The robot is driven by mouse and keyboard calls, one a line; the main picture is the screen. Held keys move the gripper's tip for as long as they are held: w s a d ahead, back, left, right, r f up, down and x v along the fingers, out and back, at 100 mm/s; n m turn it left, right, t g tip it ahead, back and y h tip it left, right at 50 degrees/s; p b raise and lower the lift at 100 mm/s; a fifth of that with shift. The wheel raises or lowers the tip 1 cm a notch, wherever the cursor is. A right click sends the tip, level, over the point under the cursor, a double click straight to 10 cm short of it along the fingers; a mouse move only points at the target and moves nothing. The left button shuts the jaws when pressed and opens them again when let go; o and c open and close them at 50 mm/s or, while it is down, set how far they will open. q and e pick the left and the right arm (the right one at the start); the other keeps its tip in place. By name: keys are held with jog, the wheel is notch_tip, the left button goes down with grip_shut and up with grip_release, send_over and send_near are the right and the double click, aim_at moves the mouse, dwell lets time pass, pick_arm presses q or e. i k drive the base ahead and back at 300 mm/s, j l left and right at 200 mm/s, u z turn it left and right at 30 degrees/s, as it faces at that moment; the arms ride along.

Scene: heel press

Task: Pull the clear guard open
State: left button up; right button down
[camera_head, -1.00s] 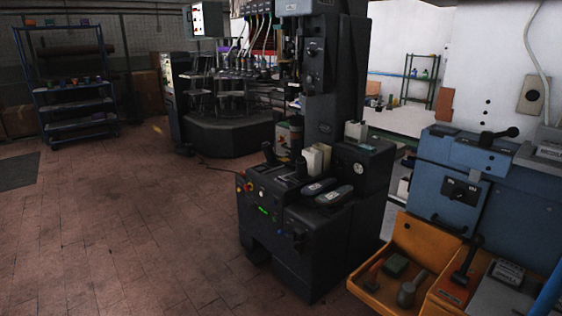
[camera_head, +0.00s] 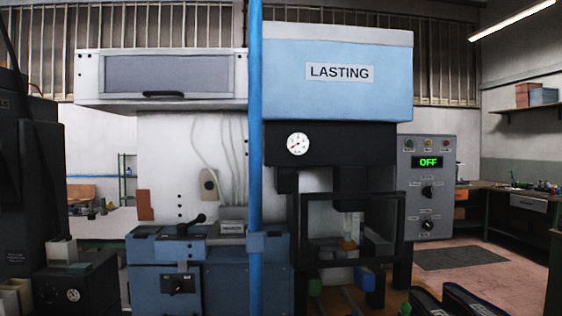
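The clear guard (camera_head: 330,212) is a see-through panel in a black frame, on the front of the lasting press (camera_head: 337,75), right of the middle in the head view. It looks closed over the work space. Behind it I see a pale upright part and an orange-brown part, both too small to name. I cannot make out a handle on the guard. Neither of my grippers is in view.
A blue upright pole (camera_head: 255,150) stands left of the guard. A grey control box (camera_head: 427,215) with a green "OFF" display is to its right. A blue machine (camera_head: 205,275) stands left of the pole. Long dark objects (camera_head: 470,300) lie at bottom right. Floor is free around the dark mat (camera_head: 460,258).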

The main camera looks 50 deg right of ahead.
aim_at(399, 195)
jog(key=z, duration=1.15)
